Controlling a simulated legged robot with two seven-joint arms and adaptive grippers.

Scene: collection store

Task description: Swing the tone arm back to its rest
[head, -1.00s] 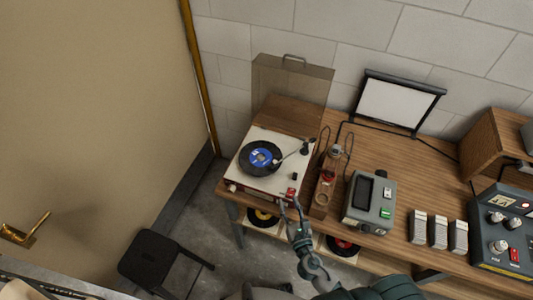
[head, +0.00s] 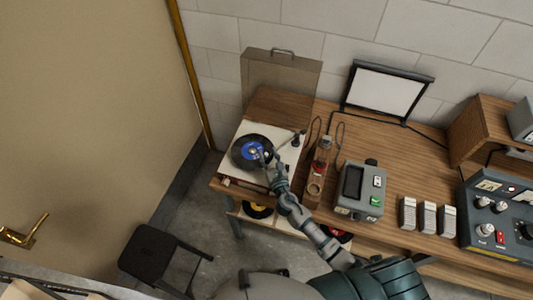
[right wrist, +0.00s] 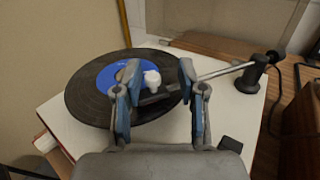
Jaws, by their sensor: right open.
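The turntable (head: 243,128) has a white deck, with a black record with a blue label (head: 242,158) on it. The tone arm (head: 287,145) is a thin silver tube running from a dark pivot at the deck's right side. In the right wrist view the tone arm (right wrist: 222,70) reaches left over the record (right wrist: 85,105), its dark head and a white knob (right wrist: 152,79) lying between my fingertips. My right gripper (right wrist: 157,86) is open, with one finger on each side of the knob; contact cannot be told. In the head view my right gripper (head: 266,162) partly hides the tone arm's head. My left gripper is not in view.
The raised lid (head: 280,75) stands behind the deck. A wooden stand with a glass tube (head: 318,165) is close on the right, then a grey meter (head: 360,190). A black stool (head: 155,255) stands on the floor at the left.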

